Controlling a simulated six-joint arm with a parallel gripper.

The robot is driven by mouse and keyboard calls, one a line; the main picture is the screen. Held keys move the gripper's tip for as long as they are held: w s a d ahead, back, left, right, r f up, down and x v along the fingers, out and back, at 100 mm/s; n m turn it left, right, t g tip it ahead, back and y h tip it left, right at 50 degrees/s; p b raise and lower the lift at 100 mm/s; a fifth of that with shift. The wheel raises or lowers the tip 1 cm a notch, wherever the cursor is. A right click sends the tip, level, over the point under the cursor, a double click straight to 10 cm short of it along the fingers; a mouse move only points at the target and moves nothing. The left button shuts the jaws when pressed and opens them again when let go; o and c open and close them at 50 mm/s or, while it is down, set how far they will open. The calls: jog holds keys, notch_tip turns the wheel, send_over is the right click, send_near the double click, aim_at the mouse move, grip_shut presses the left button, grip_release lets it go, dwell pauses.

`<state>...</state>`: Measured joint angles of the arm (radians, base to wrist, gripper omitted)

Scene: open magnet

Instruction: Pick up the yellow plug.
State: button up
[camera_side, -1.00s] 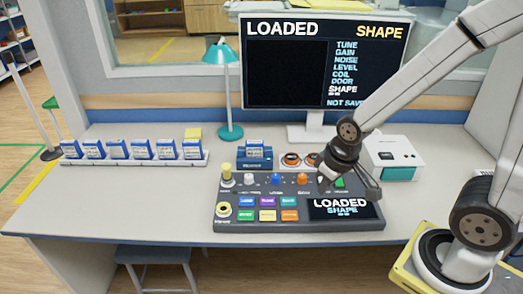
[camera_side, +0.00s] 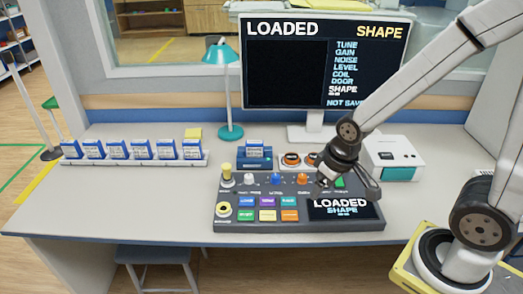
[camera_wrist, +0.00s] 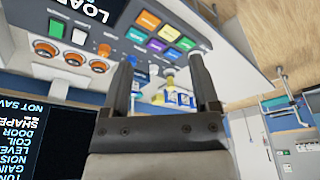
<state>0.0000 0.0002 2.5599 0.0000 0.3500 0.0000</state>
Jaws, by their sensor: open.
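The yellow plug (camera_side: 227,170) stands upright at the back left of the dark console (camera_side: 298,224). In the wrist view the yellow plug (camera_wrist: 169,76) shows small between my fingers, beyond the white knob. My gripper (camera_side: 337,182) is over the right part of the console, well to the right of the plug. It is open, and in the wrist view its two fingers (camera_wrist: 163,60) are apart with nothing held between them. A yellow-ringed socket (camera_side: 224,210) is at the console's front left.
White, blue and orange knobs (camera_side: 276,179) stand in a row between my gripper and the plug. Coloured buttons (camera_side: 268,201) lie in front of them. A lamp (camera_side: 230,131), a monitor (camera_side: 324,75) and a rack of blue boxes (camera_side: 134,160) stand behind or left. Desk in front is clear.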

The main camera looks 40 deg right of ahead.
jog(key=w+a+f+m+g+y, duration=0.1)
jog(key=w+a+f+m+y, duration=0.4)
jog(key=w+m, duration=0.45)
jog(key=m+t, duration=1.1)
jog(key=m, duration=1.1)
send_near(226, 167)
jog(key=w+f, duration=0.2)
jog(key=shift+f, duration=0.35)
jog(key=shift+w, duration=0.1)
jog(key=shift+x, duration=1.25)
jog(key=shift+w+a, duration=0.1)
jog(key=shift+a, duration=0.05)
